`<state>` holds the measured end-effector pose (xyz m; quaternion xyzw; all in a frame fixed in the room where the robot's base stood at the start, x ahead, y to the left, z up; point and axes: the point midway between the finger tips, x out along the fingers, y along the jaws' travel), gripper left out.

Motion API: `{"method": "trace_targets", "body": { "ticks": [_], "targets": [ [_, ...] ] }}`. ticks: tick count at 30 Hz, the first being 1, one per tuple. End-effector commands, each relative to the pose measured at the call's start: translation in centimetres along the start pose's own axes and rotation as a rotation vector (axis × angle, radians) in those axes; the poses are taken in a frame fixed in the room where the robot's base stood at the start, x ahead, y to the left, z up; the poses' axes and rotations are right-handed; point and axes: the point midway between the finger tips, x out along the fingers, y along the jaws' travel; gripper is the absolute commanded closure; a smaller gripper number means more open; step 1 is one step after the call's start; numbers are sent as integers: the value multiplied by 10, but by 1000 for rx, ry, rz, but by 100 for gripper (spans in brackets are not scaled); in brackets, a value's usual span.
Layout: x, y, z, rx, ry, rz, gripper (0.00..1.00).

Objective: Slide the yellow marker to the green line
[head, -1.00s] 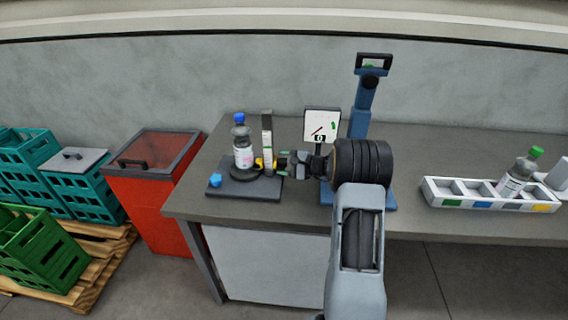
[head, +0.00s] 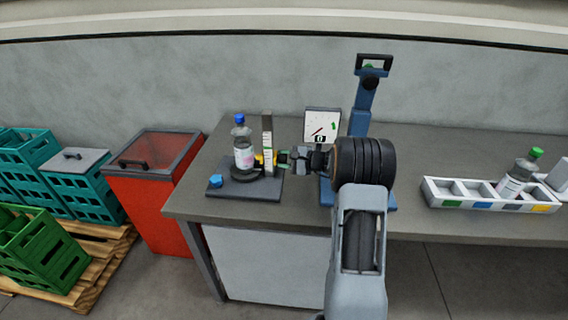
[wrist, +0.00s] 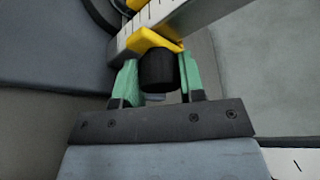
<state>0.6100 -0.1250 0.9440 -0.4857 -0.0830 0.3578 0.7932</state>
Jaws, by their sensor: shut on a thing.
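The yellow marker (wrist: 156,40) sits on an upright white scale post with black tick marks (wrist: 178,18). In the wrist view my gripper (wrist: 156,84) has its green fingers on both sides of the marker's black knob (wrist: 157,70), shut on it. In the head view my gripper (head: 284,160) reaches the post (head: 267,146) from the right, and the yellow marker (head: 259,159) shows at the post's left edge. A small green mark (head: 268,174) shows low on the post, below the marker.
A clear bottle with a blue cap (head: 242,148) stands left of the post on the dark base (head: 228,190). A blue knob (head: 215,181) is at the base's front left. A dial gauge (head: 321,125) and blue stand (head: 362,105) are behind my arm.

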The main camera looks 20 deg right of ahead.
Motion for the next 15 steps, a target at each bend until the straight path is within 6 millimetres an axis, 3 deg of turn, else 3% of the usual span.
{"method": "trace_targets", "body": {
  "ticks": [1, 6, 15],
  "targets": [
    [-4, -15, 9, -4, -2, -6, 100],
    [-10, -39, 24, -1, -2, -6, 100],
    [-11, -44, 27, 2, -2, -5, 100]
  ]
}}
